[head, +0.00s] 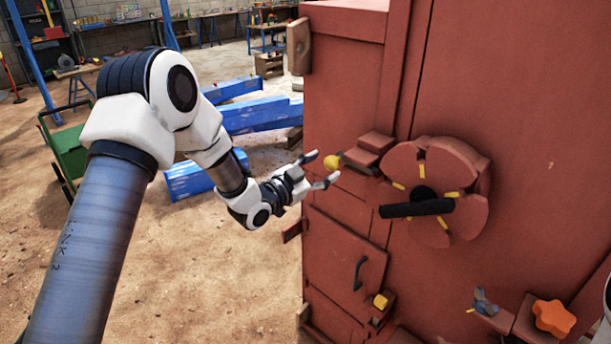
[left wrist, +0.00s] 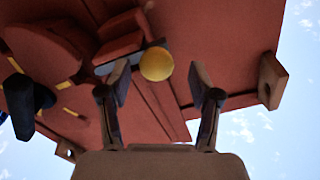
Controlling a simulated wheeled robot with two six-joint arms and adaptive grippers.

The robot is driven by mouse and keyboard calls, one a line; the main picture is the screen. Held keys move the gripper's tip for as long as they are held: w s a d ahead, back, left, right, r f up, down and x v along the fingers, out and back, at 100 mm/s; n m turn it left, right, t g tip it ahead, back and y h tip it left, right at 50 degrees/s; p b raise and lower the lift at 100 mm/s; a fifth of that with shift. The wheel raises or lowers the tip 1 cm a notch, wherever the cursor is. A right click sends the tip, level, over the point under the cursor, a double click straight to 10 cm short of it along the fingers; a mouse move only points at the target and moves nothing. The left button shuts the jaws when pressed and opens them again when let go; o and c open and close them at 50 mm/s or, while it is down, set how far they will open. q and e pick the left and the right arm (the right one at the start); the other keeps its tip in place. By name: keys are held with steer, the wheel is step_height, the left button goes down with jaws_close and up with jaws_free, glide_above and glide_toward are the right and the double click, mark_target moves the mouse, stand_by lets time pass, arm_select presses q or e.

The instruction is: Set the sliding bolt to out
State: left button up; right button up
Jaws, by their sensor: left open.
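A round yellow knob (head: 333,161) sits on the end of a dark bolt that runs into a red stepped bracket (head: 368,152) on the red crusher's side. I take this to be the sliding bolt. My left gripper (head: 319,169) is open, its fingers pointing at the knob. In the left wrist view the knob (left wrist: 157,64) appears between the two spread fingertips of the gripper (left wrist: 160,80), with gaps on both sides. I see no contact. My right gripper is not in view.
A red handwheel (head: 430,165) with a black handle (head: 417,208) stands out right of the bolt. Below are a small door with a dark handle (head: 358,273), another yellow knob (head: 381,301) and an orange star knob (head: 553,317). Blue beams (head: 250,115) lie behind my arm.

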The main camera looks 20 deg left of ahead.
arm_select(q)
steer(key=v, duration=0.8)
steer(key=shift+a, duration=0.15)
steer(key=shift+s, duration=0.1)
steer(key=s+d+f+g+y+b, duration=0.1)
steer(key=s+d+f+g+b, duration=0.3)
steer(key=f, duration=0.7)
steer(key=s+d+f+n+g, duration=0.15)
steer(key=s+f, duration=0.45)
steer(key=f, duration=0.6)
steer(key=s+d+f+g+y+b, duration=0.1)
steer(key=s+d+f+g+b, duration=0.3)
steer(key=f, duration=0.7)
steer(key=s+a+f+n+g+y, duration=0.1)
steer(key=s+a+f+n+g, duration=0.1)
steer(key=s, duration=0.5)
steer(key=s+a+f+n+g+y, duration=0.1)
steer(key=s+f+n+g, duration=0.2)
steer(key=s, duration=0.5)
steer(key=s+a+f+n+g+y, duration=0.2)
steer(key=s+f, duration=0.1)
steer(key=s, duration=0.4)
steer(key=shift+s+a+f+g, duration=0.2)
steer(key=shift+a+f+g, duration=0.15)
